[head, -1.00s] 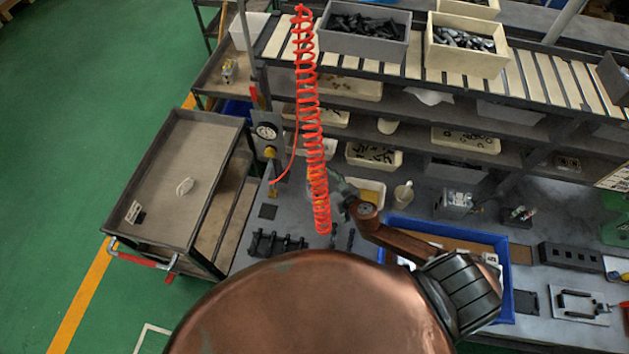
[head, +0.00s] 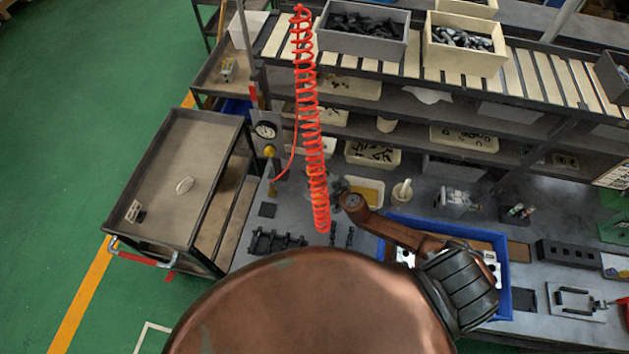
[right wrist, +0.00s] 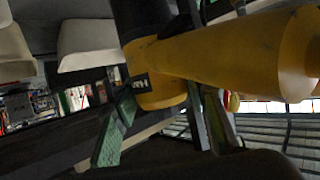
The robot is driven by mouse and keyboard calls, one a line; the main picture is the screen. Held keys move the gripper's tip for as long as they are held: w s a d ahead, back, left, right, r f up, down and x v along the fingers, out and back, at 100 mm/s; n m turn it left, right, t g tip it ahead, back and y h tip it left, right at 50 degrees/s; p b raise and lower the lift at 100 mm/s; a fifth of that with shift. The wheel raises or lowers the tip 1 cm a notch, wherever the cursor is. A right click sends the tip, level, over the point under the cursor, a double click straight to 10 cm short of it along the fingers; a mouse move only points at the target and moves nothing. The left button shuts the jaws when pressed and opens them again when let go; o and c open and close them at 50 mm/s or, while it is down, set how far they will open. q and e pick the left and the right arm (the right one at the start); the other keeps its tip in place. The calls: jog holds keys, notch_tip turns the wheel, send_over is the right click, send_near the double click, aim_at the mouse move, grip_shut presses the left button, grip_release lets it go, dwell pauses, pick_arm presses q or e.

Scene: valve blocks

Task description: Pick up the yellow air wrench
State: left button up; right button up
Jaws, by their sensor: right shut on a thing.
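The yellow air wrench (right wrist: 225,58) fills much of the right wrist view, with a yellow handle pointing right and a dark upper part. My right gripper (right wrist: 158,125) is shut on it, with its green-padded fingers on either side of the yellow body. In the head view the red coiled hose (head: 309,120) hangs down in front of the bench. My right arm reaches toward the hose's lower part; its gripper and the wrench are mostly hidden there. My left gripper is not in view.
A blue tray (head: 508,275) stands on the bench beneath my right arm. A pressure gauge (head: 266,130) is at the left bench end, beside a grey cart (head: 190,150). Parts bins (head: 362,42) line the upper shelf. Green floor at left is free.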

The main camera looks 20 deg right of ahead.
jog(key=c, duration=0.8)
jog(key=shift+w+r, duration=0.15)
grip_shut()
jog(key=shift+r, duration=0.15)
